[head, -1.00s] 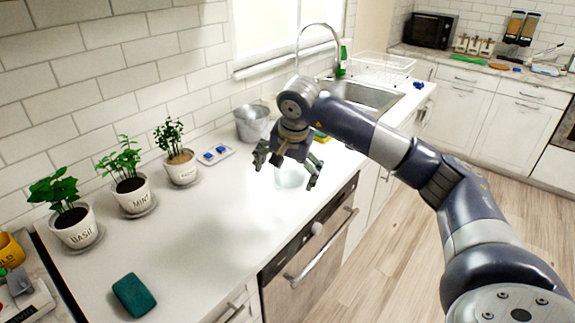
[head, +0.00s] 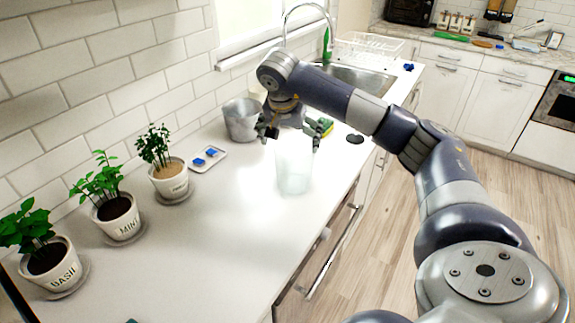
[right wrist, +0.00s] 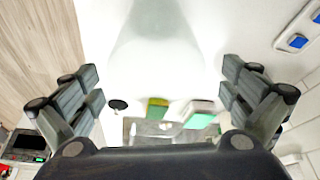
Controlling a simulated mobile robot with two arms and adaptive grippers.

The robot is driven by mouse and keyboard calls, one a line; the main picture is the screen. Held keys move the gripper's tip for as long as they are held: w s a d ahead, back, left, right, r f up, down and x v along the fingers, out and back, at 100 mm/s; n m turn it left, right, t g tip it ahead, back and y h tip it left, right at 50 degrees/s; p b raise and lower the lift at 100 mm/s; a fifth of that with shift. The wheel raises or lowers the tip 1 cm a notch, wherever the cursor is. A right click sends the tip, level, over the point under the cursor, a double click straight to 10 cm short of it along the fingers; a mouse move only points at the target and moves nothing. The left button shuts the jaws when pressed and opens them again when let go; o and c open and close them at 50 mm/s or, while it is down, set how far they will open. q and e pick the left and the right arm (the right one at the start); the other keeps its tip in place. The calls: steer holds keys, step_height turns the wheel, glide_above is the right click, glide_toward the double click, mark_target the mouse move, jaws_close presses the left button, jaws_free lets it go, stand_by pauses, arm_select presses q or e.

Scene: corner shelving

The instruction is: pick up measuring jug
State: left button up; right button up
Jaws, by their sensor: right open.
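The measuring jug (head: 293,172) is a clear, nearly colourless vessel standing on the white counter in the head view. Its outline is faint against the glare. My right gripper (head: 292,136) is open and empty, with its fingers spread just beyond the jug's top in the picture. I cannot tell whether they touch it. In the right wrist view, the open fingers (right wrist: 160,88) frame bare counter, and a faint greyish see-through shape at the top is probably the jug (right wrist: 155,35). My left gripper is not in view.
A metal bucket (head: 243,122) stands by the wall. A small tray (head: 222,152) with blue items and several potted herbs (head: 168,180) line the counter. A yellow-green sponge (head: 327,127) and black disc (head: 355,139) lie near the sink (head: 365,78). The counter's front is clear.

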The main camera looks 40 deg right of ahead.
mark_target(295, 156)
steer(key=x, duration=0.4)
steer(key=p+x, duration=0.1)
steer(key=x, duration=0.3)
steer(key=shift+s+d+f, duration=0.15)
steer(key=shift+d+f, duration=0.05)
steer(key=shift+d, duration=0.05)
steer(key=shift+s+a+r, duration=0.1)
steer(key=shift+r, duration=0.1)
steer(key=shift+s+a+r, duration=0.15)
steer(key=shift+a+r, duration=0.05)
steer(key=c, duration=0.8)
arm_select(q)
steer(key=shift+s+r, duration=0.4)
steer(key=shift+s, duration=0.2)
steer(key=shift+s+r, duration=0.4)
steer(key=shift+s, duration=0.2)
arm_select(e)
steer(key=shift+d, duration=0.1)
steer(key=shift+c, duration=0.2)
